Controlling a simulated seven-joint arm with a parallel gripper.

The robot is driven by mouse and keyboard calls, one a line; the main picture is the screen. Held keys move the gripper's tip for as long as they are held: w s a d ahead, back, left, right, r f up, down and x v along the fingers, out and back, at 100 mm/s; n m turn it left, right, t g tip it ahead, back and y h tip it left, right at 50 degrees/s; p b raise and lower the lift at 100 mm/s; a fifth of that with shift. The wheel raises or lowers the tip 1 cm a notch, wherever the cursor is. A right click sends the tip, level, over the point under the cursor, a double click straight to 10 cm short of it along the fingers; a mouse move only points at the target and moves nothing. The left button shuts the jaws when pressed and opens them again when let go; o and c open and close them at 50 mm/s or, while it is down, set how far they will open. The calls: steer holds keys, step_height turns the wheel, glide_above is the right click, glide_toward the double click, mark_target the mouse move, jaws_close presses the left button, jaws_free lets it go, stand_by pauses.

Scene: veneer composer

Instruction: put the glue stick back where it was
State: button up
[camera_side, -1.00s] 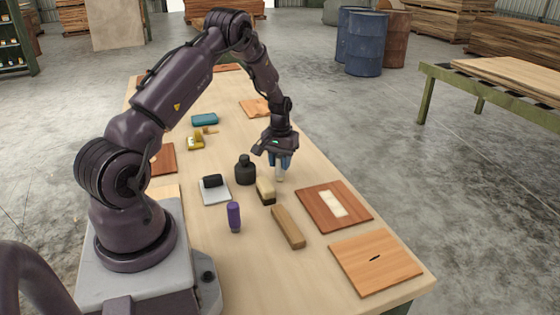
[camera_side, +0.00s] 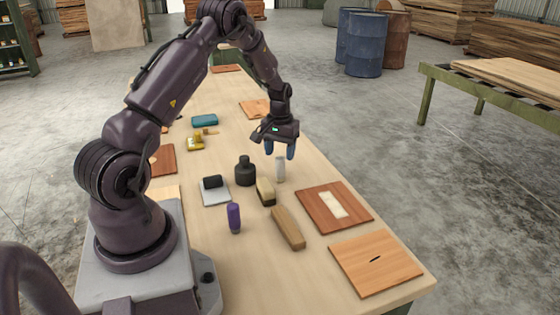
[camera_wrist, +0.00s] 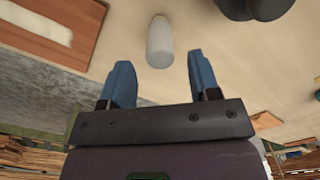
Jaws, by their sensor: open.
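A pale whitish cylinder (camera_side: 280,169) stands upright on the table, just below my gripper. A purple cylinder (camera_side: 234,217) stands upright nearer the camera, left of the long wooden block. I cannot tell from looks alone which of the two is the glue stick. My gripper (camera_side: 280,153) is open and empty, with blue fingers pointing down above the pale cylinder and apart from it. In the wrist view the pale cylinder (camera_wrist: 160,42) shows between and beyond the two open fingers (camera_wrist: 160,68). The purple cylinder is not in the wrist view.
Close by stand a black bottle (camera_side: 245,172), a block with a pale top (camera_side: 265,191), a long wooden block (camera_side: 288,227) and a grey pad with a black piece (camera_side: 215,196). A reddish board with a pale strip (camera_side: 312,203) and an orange board (camera_side: 400,263) lie right.

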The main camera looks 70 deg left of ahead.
steer(key=d+r+m+t, duration=0.1)
steer(key=d+r, duration=0.3)
steer(key=r, duration=0.4)
steer(key=d+r+m, duration=0.1)
steer(key=d+r, duration=0.3)
steer(key=r, duration=0.4)
steer(key=s+d+r+m+t, duration=0.2)
steer(key=s+d+r, duration=0.1)
steer(key=d+r, duration=0.7)
steer(key=s+d+m+t, duration=0.2)
steer(key=s+d+m, duration=0.3)
steer(key=s+d, duration=0.7)
steer(key=shift+s+d+r+t, duration=0.3)
steer(key=shift+s+d, duration=0.05)
steer(key=shift+s, duration=0.25)
